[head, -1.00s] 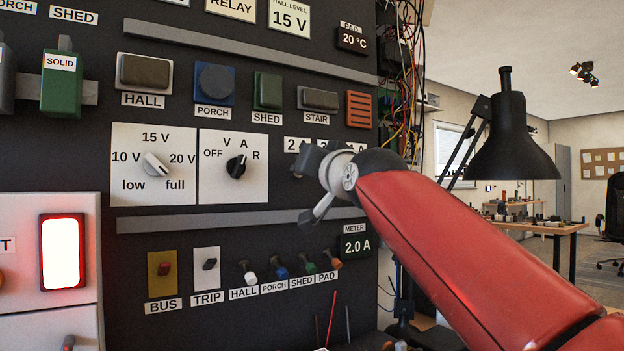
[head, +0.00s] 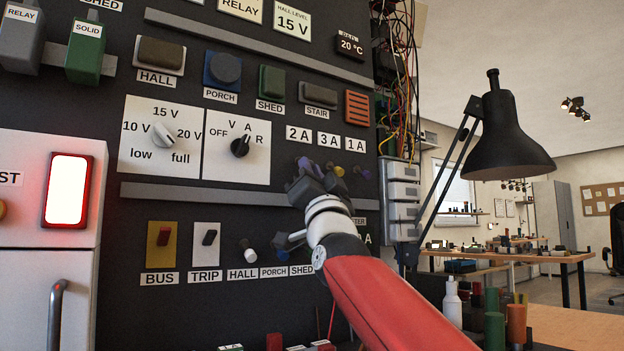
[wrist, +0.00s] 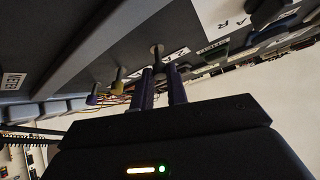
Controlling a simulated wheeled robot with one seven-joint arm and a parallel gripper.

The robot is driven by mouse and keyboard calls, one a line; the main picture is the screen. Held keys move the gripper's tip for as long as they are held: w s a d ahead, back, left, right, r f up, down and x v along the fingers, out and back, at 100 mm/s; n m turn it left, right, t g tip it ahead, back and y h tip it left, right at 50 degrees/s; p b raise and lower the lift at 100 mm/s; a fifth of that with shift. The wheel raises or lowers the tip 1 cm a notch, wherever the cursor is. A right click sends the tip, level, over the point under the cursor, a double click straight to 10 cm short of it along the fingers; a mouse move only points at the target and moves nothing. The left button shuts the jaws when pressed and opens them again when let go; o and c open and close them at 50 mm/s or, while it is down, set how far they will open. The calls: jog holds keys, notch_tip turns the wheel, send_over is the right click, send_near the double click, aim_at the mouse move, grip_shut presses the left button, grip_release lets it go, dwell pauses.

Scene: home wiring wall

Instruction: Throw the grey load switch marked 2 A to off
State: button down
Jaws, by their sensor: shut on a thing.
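The label 2 A (head: 298,134) is on the dark wall panel, left of the 3 A and 1 A labels. My gripper (head: 312,166) is right below it, with its purple fingertips at the panel. In the wrist view the fingers (wrist: 162,82) are shut on the grey load switch (wrist: 157,52), whose stem shows between their tips. In the head view my gripper hides this switch, and I cannot tell its throw. The yellow switch (head: 338,171) is under 3 A and the purple switch (head: 364,174) is under 1 A.
The yellow switch (wrist: 117,80) is close beside my fingers in the wrist view. A grey rail (head: 205,196) and a row of small levers (head: 250,252) lie below. Loose wires (head: 398,90) and a black lamp (head: 505,140) are at the right.

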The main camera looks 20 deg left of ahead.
jog(key=shift+t, duration=0.3)
jog(key=c, duration=1.4)
grip_release()
jog(key=shift+f, duration=0.1)
jog(key=shift+b+v, duration=1.05)
jog(key=shift+v, duration=2.8)
